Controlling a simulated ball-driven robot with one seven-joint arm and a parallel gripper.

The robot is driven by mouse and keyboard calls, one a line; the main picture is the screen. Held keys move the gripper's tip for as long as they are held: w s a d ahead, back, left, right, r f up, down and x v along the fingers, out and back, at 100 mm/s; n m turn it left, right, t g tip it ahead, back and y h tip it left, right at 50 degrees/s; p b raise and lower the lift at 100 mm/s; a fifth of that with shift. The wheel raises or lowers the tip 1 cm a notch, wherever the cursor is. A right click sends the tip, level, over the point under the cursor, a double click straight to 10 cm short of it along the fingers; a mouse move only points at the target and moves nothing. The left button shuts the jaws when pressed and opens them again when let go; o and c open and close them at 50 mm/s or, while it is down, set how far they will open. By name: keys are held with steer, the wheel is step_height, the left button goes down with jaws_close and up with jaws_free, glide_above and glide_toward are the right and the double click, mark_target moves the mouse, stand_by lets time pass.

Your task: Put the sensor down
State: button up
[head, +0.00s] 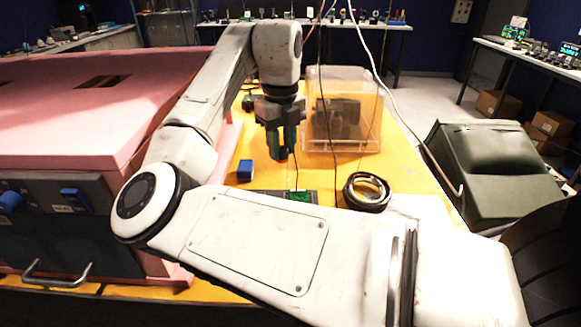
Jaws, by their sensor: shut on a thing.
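My gripper (278,142) hangs from the arm over the yellow table, fingers pointing down. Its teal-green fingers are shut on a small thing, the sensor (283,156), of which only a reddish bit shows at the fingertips. The fingers hide most of it. It appears to be above the table, but I cannot tell the exact height. Below it lies a dark flat piece with a green circuit board (300,195), partly hidden by my own arm.
A blue block (245,170) stands left of the gripper. A clear bin (342,85) with a dark thing inside stands close on the right. A black ring (367,193) lies nearer. The pink foam enclosure (70,105) fills the left. Cables hang near the gripper. A dark green case (495,170) is at right.

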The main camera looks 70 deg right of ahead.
steer(key=d+f, duration=0.2)
steer(key=d, duration=0.1)
steer(key=w+d+f, duration=0.1)
steer(key=d+f, duration=0.4)
steer(key=d, duration=0.2)
steer(key=shift+w+f+p, duration=0.25)
steer(key=shift+w+p, duration=0.05)
steer(key=shift+w, duration=0.1)
steer(key=shift+w+d+f, duration=0.1)
steer(key=shift+d+f, duration=0.45)
steer(key=shift+f, duration=1.6)
steer(key=shift+f, duration=0.15)
steer(key=o, duration=1)
steer(key=shift+o, duration=0.2)
step_height(320, 180, up, 12)
steer(key=shift+r, duration=0.2)
